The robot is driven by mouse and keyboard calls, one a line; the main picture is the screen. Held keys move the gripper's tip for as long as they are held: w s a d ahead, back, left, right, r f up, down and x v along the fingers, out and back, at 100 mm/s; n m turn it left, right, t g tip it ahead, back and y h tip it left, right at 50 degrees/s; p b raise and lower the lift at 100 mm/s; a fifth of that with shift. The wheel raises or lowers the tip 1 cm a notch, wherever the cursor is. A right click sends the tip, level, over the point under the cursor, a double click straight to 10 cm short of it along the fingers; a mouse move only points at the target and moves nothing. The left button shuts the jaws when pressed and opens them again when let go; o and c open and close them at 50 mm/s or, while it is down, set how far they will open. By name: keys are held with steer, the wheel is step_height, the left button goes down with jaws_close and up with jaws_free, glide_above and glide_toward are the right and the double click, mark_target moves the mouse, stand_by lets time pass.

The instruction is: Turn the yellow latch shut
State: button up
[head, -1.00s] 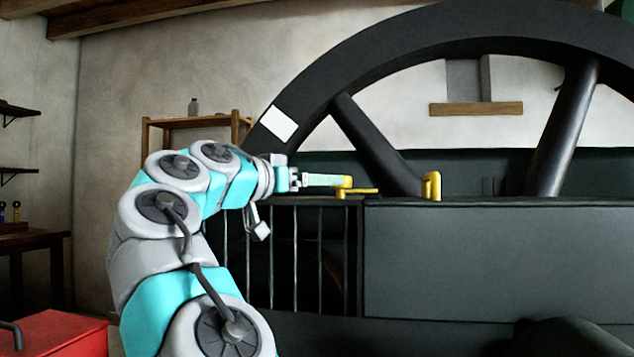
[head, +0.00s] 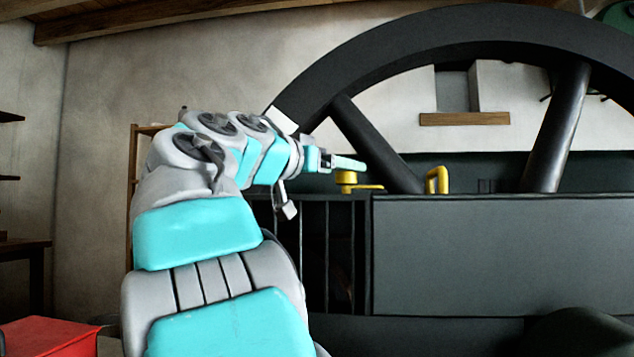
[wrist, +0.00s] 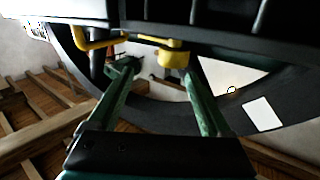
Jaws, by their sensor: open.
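The yellow latch (head: 347,178) sits on the top edge of the dark machine casing, with a thick round hub and a flat lever pointing right. A separate yellow bracket (head: 437,180) stands further right on the same edge, apart from the lever. My gripper (head: 350,163) is at the latch, its fingers appearing just above the hub. In the wrist view, the green fingers are spread, and the latch hub (wrist: 174,57) shows near their tips, closer to the right finger. I cannot tell whether a finger touches it. The yellow bracket (wrist: 95,42) shows at upper left there.
A large black flywheel (head: 400,60) rises behind the casing (head: 500,255). Vertical bars (head: 315,255) front the casing below the latch. A red box (head: 50,337) is at lower left. A wooden shelf (head: 133,200) stands behind my arm.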

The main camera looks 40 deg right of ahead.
mark_target(355, 174)
steer(key=shift+w+d+f, duration=0.2)
steer(key=shift+w+f, duration=0.05)
steer(key=shift+w, duration=0.25)
steer(key=shift+w+d+f, duration=0.15)
steer(key=shift+w+f, duration=0.05)
steer(key=shift+w, duration=0.25)
steer(key=shift+w+d, duration=0.1)
steer(key=shift+d, duration=0.15)
steer(key=d, duration=0.2)
steer(key=d+p, duration=0.1)
steer(key=d, duration=0.1)
steer(key=w+d, duration=0.1)
steer(key=d, duration=0.2)
steer(key=shift+d+r, duration=0.1)
jaws_close()
